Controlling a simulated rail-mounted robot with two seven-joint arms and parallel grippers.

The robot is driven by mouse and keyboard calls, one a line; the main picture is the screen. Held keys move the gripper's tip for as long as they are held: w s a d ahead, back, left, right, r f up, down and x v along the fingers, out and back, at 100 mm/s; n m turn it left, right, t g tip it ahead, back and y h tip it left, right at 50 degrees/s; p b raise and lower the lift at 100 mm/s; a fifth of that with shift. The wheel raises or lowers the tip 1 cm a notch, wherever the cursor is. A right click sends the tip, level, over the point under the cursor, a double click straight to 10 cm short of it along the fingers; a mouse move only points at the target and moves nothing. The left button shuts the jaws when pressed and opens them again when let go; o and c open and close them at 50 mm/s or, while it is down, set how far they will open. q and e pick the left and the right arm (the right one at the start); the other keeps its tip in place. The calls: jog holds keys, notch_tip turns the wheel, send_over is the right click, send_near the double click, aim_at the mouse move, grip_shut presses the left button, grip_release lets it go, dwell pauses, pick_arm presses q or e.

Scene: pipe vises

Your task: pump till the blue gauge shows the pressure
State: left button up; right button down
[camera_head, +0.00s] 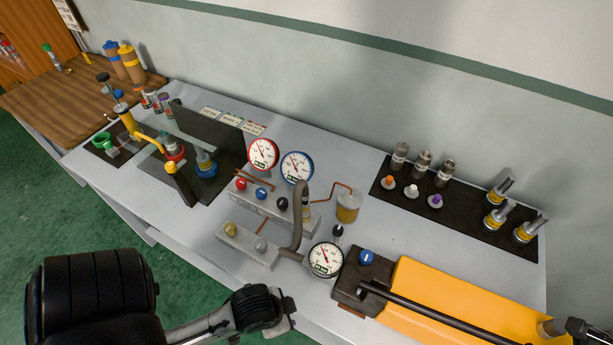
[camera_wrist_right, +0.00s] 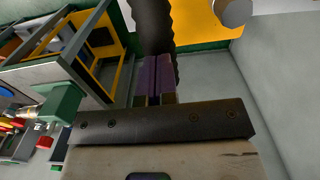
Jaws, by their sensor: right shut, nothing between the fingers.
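The blue-rimmed gauge (camera_head: 297,168) stands on the manifold at the bench's middle; its needle shows, but its reading is too small to tell. The hand pump has a yellow body (camera_head: 440,292) and a long black handle (camera_head: 425,312) lying low over it. My right gripper (camera_wrist_right: 154,82) is shut and empty in the right wrist view. A black ribbed bar (camera_wrist_right: 154,22), seemingly the pump handle's grip, runs just beyond its fingertips; whether they touch I cannot tell. Part of my left arm shows at the lower left of the head view, but no left fingers show.
A red-rimmed gauge (camera_head: 263,154) stands left of the blue one, and a black-rimmed gauge (camera_head: 325,258) beside the pump. A grey hose (camera_head: 299,215) arches between manifold and pump. A black mat (camera_head: 465,222) holds several fittings. Bare bench lies between mat and pump.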

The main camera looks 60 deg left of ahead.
jog(key=shift+w+d+f+b, duration=0.1)
jog(key=shift+d+f+b, duration=0.05)
jog(key=shift+f+b, duration=0.7)
jog(key=shift+f, duration=0.25)
jog(key=shift+d+f+b, duration=0.1)
jog(key=shift+f+b, duration=0.35)
jog(key=shift+f, duration=0.3)
jog(key=shift+a+r+p, duration=0.15)
jog(key=shift+r+p, duration=0.7)
jog(key=shift+r, duration=0.7)
jog(key=shift+a+r+p, duration=0.15)
jog(key=shift+r+p, duration=0.7)
jog(key=shift+r, duration=0.65)
jog(key=shift+s+r, duration=0.2)
jog(key=shift+r, duration=0.2)
notch_tip(320, 180, up, 8)
jog(key=s+a+p, duration=0.1)
jog(key=a+p, duration=0.1)
jog(key=p, duration=0.2)
jog(key=shift+f, duration=0.2)
